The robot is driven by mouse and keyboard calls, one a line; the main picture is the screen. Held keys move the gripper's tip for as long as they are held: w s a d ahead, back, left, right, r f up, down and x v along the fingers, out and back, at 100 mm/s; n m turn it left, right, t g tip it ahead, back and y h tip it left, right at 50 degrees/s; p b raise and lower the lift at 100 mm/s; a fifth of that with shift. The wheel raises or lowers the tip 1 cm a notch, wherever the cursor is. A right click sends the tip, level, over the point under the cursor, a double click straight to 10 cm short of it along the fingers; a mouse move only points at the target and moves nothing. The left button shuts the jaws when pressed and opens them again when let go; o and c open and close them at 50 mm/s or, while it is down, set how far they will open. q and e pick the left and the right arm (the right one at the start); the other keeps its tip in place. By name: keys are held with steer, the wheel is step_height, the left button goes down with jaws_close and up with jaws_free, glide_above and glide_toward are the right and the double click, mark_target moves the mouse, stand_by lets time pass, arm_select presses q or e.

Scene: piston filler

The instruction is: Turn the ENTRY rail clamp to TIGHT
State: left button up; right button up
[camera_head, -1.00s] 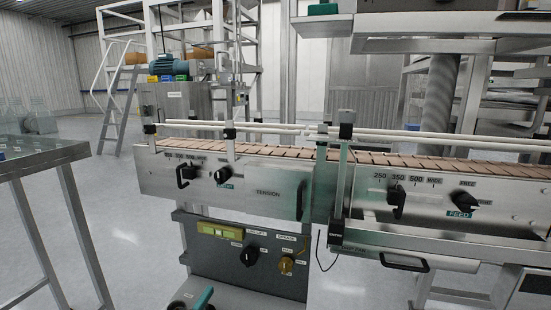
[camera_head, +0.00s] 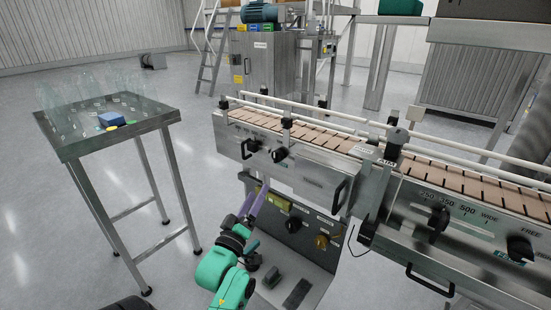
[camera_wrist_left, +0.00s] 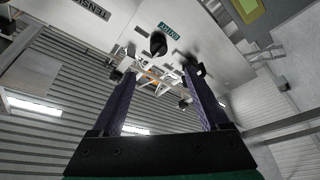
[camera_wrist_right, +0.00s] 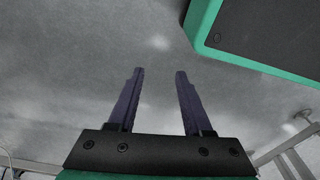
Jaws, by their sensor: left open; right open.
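The ENTRY rail clamp is a black knob (camera_head: 280,154) on the left part of the conveyor's steel side, in the head view. In the left wrist view the knob (camera_wrist_left: 158,43) shows ahead of the fingers, beside the green ENTRY label (camera_wrist_left: 168,30), which appears upside down. Its exact pointer setting is too small to read. My left gripper (camera_head: 254,203), with purple fingers, is below the knob in the head view, apart from it. It is open and empty, also in the left wrist view (camera_wrist_left: 160,72). My right gripper (camera_wrist_right: 160,72) is open and empty over bare floor, outside the head view.
A black width handle (camera_head: 249,148) sits left of the knob, and a pull handle (camera_head: 340,193) to its right. The control panel (camera_head: 308,232) with a black and a yellow knob lies below. The FEED knob (camera_head: 520,248) is far right. A bottle table (camera_head: 75,148) stands left.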

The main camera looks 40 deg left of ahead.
mark_target(275, 156)
arm_select(q)
steer(key=x, duration=0.9)
steer(key=b+x, duration=0.1)
steer(key=x, duration=0.4)
steer(key=shift+w+a+r, duration=0.2)
steer(key=shift+r, duration=0.15)
arm_select(e)
steer(key=shift+w+a+r, duration=0.25)
steer(key=shift+w+r, duration=0.25)
steer(key=shift+r, duration=0.1)
arm_select(q)
jaws_close()
